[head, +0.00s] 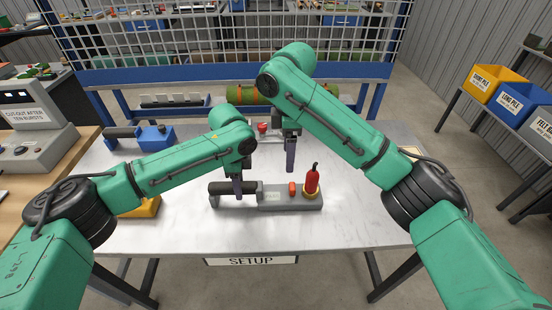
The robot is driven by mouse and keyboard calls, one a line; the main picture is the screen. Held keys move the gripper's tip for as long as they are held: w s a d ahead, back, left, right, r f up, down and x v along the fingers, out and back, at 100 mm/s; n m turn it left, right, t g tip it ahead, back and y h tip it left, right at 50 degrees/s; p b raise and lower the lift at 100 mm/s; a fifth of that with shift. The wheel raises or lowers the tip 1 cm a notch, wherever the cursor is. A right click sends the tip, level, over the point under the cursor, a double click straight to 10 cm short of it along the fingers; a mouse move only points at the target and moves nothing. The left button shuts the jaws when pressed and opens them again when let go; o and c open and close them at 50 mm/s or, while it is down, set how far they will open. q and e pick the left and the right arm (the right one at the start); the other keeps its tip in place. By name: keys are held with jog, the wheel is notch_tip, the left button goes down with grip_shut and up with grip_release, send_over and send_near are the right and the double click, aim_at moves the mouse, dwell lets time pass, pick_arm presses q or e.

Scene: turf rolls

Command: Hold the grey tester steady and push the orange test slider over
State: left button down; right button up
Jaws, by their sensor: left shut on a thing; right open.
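The grey tester (285,205) lies on the metal table, with a black handle (220,188) at its left end and a small pale display. The small orange slider (292,188) stands on its top, right of the display. A red bottle-like object (312,180) with a black top stands in a yellow ring at the tester's right end. My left gripper (238,190) is shut on the black handle from above. My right gripper (290,160) is open and empty, pointing down above and behind the slider, apart from it. Its two fingers overlap in this view.
A blue tool (155,136) with a black handle lies at the table's back left. A yellow object (148,208) is partly hidden behind my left arm. A small red item (262,127) sits at the back. The table's front right is clear. A SETUP sign (250,261) hangs at the front edge.

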pick_arm(q)
jog(key=shift+f, duration=0.15)
jog(key=shift+c, duration=1.8)
grip_release()
notch_tip(320, 180, up, 12)
